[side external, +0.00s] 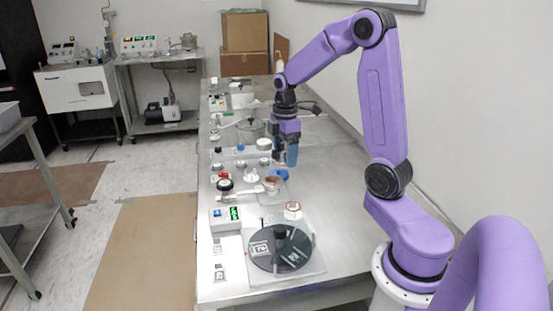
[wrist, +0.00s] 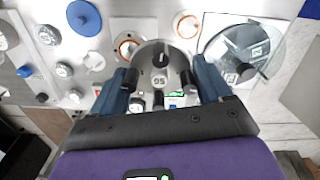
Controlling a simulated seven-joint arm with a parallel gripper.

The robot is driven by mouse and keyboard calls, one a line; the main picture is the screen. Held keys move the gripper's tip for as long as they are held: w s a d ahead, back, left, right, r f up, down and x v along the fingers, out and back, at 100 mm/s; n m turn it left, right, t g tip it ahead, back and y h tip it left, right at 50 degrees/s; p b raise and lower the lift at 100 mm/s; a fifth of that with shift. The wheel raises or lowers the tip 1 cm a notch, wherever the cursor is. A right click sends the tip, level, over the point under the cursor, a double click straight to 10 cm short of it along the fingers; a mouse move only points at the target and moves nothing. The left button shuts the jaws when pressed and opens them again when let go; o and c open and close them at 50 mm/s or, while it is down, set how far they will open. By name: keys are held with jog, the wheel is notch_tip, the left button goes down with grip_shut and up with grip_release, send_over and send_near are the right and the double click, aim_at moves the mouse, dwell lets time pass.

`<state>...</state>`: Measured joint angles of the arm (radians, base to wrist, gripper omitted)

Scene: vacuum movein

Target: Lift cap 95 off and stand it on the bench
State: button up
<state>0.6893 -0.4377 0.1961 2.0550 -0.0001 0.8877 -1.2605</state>
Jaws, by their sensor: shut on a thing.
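In the wrist view my gripper (wrist: 160,82) has its two blue fingers closed on either side of a round grey cap (wrist: 160,68). In the side view my gripper (side external: 287,160) hangs over the middle of the metal bench (side external: 335,185). The cap is mostly hidden there behind the fingers. The fingertips look a little above the bench, but the exact gap cannot be told.
A dark disc (side external: 265,262) and a display box (side external: 232,225) stand nearer. A glass vessel (side external: 251,128) stands behind. The bench's right side is clear.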

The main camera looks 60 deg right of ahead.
jog(key=s+a+r, duration=0.3)
jog(key=s+r, duration=0.3)
jog(key=s, duration=0.1)
jog(key=shift+s+r, duration=0.2)
dwell(0.6)
jog(key=s+a+f+n, duration=0.3)
jog(key=a+f+n, duration=0.5)
jog(key=f+n, duration=0.1)
jog(key=w+f, duration=0.3)
jog(key=w, duration=0.1)
jog(key=w+d+f, duration=0.1)
jog(key=w+f, duration=0.2)
jog(key=w, duration=0.1)
jog(key=w+d+f, duration=0.1)
jog(key=w+f, duration=0.2)
jog(key=w, duration=0.1)
jog(key=shift+w+f, duration=0.2)
jog(key=shift+w, duration=0.15)
jog(key=shift+w+f, duration=0.15)
jog(key=shift+f, duration=0.8)
jog(key=shift+w+f, duration=0.15)
jog(key=shift+f, duration=0.75)
